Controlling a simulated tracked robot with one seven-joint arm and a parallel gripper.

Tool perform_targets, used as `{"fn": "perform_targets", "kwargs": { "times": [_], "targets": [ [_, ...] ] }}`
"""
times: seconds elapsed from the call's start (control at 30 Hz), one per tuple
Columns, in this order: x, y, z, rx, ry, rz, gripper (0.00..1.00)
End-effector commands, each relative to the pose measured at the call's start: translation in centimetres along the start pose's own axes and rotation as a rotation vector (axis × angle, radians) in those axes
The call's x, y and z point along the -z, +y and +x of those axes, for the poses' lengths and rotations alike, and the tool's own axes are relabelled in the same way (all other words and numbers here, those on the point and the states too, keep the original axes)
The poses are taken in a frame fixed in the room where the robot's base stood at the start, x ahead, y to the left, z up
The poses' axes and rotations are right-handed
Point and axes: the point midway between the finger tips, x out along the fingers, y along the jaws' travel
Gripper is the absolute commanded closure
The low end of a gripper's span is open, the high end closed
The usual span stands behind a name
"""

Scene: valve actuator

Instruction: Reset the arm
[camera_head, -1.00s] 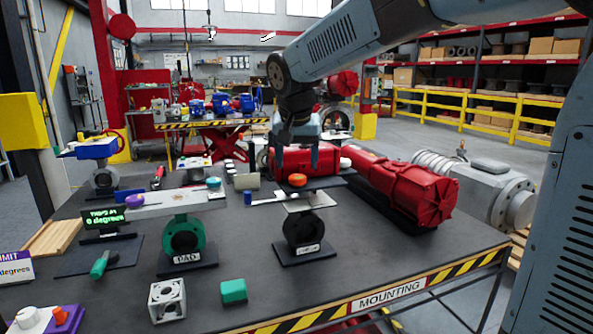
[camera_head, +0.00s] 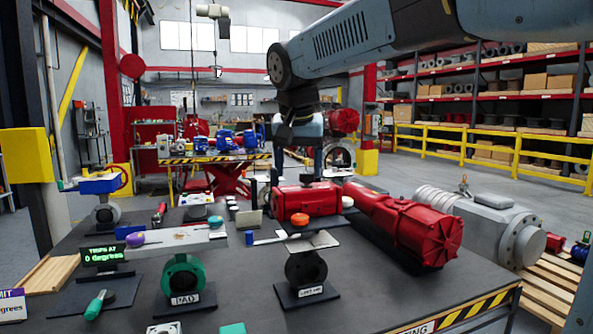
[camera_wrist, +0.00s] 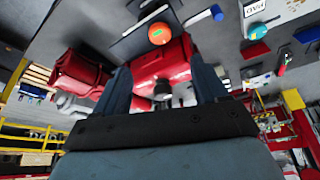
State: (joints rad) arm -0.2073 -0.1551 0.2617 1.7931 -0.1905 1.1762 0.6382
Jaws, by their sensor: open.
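My arm reaches in from the upper right in the head view. My gripper (camera_head: 297,166) points down above and behind the red actuator box (camera_head: 307,203) on the table. In the wrist view my gripper (camera_wrist: 165,78) has its two dark fingers spread apart with nothing held between them. The red box also shows beyond the fingers in the wrist view (camera_wrist: 160,62). An orange knob (camera_head: 299,219) sits in front of the box, above a black valve (camera_head: 306,268) on a stand; the knob is apart from my fingers.
A large red cylinder (camera_head: 412,225) lies to the right. A grey motor (camera_head: 490,225) stands beyond it. The air above the table is clear.

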Motion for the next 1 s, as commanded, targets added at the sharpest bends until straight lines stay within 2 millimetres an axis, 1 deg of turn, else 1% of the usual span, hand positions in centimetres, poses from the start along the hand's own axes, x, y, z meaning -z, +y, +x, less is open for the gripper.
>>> {"fn": "perform_targets", "kwargs": {
  "times": [0.07,0.13,0.17,0.27,0.3,0.37,0.5,0.57,0.7,0.83,0.9,1.0],
  "targets": [
    [-0.3,0.6,0.0,-0.001,0.002,-0.001,0.28],
    [-0.9,1.6,0.0,-0.002,0.006,-0.006,0.28],
    [-1.3,2.3,0.0,-0.002,0.008,-0.008,0.28],
    [-3.1,5.2,0.2,-0.005,0.016,-0.021,0.28],
    [-4.0,6.5,0.3,-0.005,0.02,-0.027,0.28],
    [-5.5,8.5,0.6,-0.004,0.025,-0.036,0.28],
    [-9.2,12.6,1.4,0.003,0.039,-0.055,0.28],
    [-10.8,14.3,1.9,0.006,0.045,-0.064,0.28],
    [-14.9,17.7,3.3,0.019,0.061,-0.078,0.28],
    [-18.4,20.0,4.6,0.034,0.078,-0.091,0.28],
    [-19.9,20.8,5.2,0.041,0.087,-0.097,0.28],
    [-21.3,21.3,5.9,0.048,0.094,-0.104,0.28]
  ]
}}
